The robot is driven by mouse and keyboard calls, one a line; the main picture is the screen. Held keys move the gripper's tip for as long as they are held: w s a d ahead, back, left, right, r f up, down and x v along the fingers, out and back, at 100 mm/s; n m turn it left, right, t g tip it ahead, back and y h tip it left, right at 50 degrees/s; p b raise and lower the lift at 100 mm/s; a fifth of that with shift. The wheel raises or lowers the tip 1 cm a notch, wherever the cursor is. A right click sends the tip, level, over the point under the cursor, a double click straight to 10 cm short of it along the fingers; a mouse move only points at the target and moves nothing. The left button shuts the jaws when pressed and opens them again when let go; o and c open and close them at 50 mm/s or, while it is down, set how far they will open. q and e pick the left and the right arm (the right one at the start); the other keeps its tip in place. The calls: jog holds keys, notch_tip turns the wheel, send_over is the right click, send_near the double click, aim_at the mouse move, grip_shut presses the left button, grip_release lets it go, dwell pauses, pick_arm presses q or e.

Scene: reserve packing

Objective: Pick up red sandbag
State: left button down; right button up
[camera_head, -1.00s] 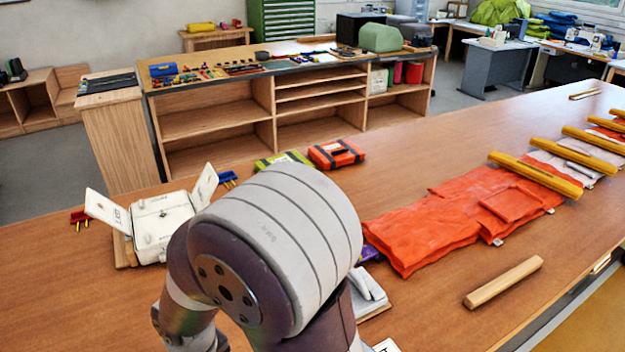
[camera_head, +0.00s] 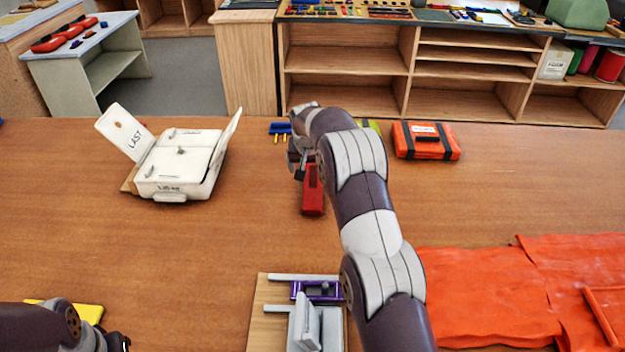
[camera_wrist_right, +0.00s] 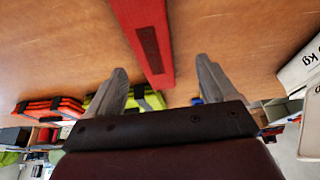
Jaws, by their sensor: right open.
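A long red piece with a dark patch (camera_head: 313,197), which I take for the red sandbag, lies on the wooden table at the centre. In the right wrist view the red sandbag (camera_wrist_right: 143,30) runs from the top edge down between the fingers. My right gripper (camera_head: 299,165) is at its far end, partly hidden by my own wrist. In the wrist view my right gripper (camera_wrist_right: 163,88) is open, with a finger on each side of the red sandbag and gaps between. My left gripper (camera_head: 117,342) shows only partly at the bottom left; its fingers are not clear.
A white case with raised flaps (camera_head: 180,185) stands to the left. An orange bag with black straps (camera_head: 427,142) lies behind right. A board with a purple and grey fixture (camera_head: 262,315) is in front, and orange fabric (camera_head: 480,300) covers the right. A yellow piece (camera_head: 88,313) lies front left.

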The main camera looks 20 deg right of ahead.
aim_at(313, 177)
jog(key=x, duration=0.2)
jog(key=p+x, duration=0.1)
jog(key=x, duration=0.1)
jog(key=d+p+x, duration=0.1)
jog(key=x, duration=0.1)
jog(key=shift+s, duration=0.3)
jog(key=shift+w+f, duration=0.15)
jog(key=shift+f, duration=0.05)
jog(key=shift+a, duration=0.1)
jog(key=c, duration=1.2)
jog(key=shift+r, duration=0.1)
jog(key=shift+c, duration=1.1)
